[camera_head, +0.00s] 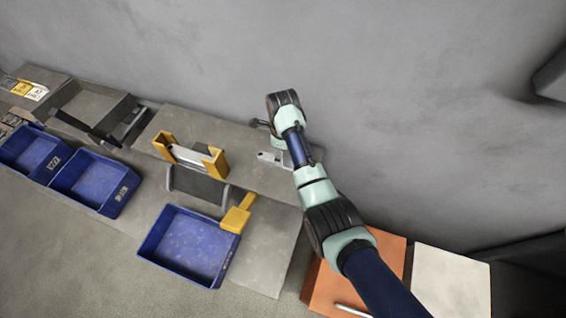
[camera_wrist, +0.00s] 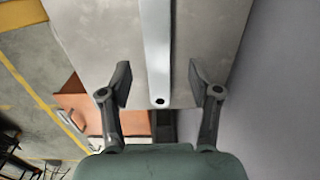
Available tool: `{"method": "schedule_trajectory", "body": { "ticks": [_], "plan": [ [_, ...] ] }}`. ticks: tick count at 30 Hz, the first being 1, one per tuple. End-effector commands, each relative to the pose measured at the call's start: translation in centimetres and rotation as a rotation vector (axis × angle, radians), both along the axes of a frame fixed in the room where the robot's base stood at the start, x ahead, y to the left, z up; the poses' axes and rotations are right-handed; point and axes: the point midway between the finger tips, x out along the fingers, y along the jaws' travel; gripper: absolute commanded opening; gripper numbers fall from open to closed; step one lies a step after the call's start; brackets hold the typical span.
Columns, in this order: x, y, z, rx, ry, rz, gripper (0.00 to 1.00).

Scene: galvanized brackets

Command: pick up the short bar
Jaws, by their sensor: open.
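A flat, light grey metal bar with a dark hole at its near end (camera_wrist: 157,60) lies on a grey surface in the wrist view. It runs up out of the top of the picture, so its far end is not seen. My gripper (camera_wrist: 159,78) is open, with one finger on each side of the bar's near end and a gap on both sides. In the head view a pale metal piece (camera_head: 268,157) shows on the grey bench beside my arm, partly covered by it. My gripper is largely hidden by the arm there.
A yellow holder (camera_head: 163,146) with pale bars in it stands left on the bench. A blue bin (camera_head: 165,258) and a yellow block (camera_head: 235,219) are in front. More blue bins (camera_head: 92,183) are farther left. An orange panel (camera_head: 385,245) lies lower right, and the grey wall is behind.

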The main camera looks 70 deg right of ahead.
Motion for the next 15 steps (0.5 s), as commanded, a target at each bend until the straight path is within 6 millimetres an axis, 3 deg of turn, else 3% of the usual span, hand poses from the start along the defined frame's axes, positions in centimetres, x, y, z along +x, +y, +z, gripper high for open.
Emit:
{"method": "schedule_trajectory", "body": {
  "ticks": [3,6,12,15],
  "plan": [
    [-0.3,0.3,-2.8,0.003,0.002,0.0,0.62],
    [-0.3,0.2,-4.1,0.001,0.001,0.001,0.62],
    [-0.2,0.2,-4.1,0.0,0.0,0.001,0.62],
    [-0.2,0.2,-4.1,0.0,0.0,0.001,0.49]
  ]
}}
